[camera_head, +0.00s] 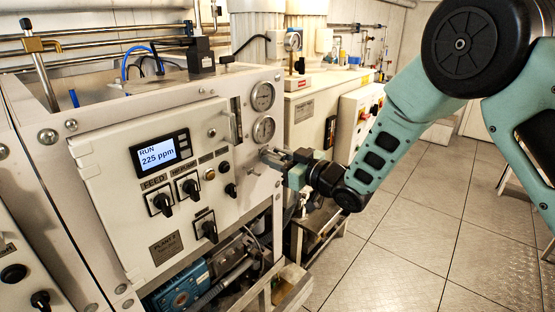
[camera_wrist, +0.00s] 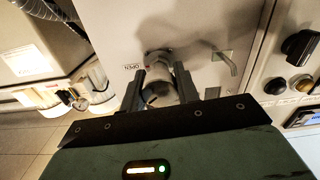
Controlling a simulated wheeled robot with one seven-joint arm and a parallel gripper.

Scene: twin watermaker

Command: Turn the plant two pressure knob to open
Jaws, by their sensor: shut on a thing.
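The word OPEN (camera_wrist: 132,67) is printed upside down on the panel, left of the knob. In the head view my gripper (camera_head: 272,156) reaches the right part of the front panel, below two round gauges (camera_head: 263,128). There the fingers mostly hide the knob. I cannot tell how far the knob is turned.
The white control box (camera_head: 100,190) left of my gripper has black switches and a display (camera_head: 161,152) reading RUN, 225 ppm. A bent metal spout (camera_wrist: 228,62) stands beside the knob. A second machine (camera_head: 315,100) stands behind.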

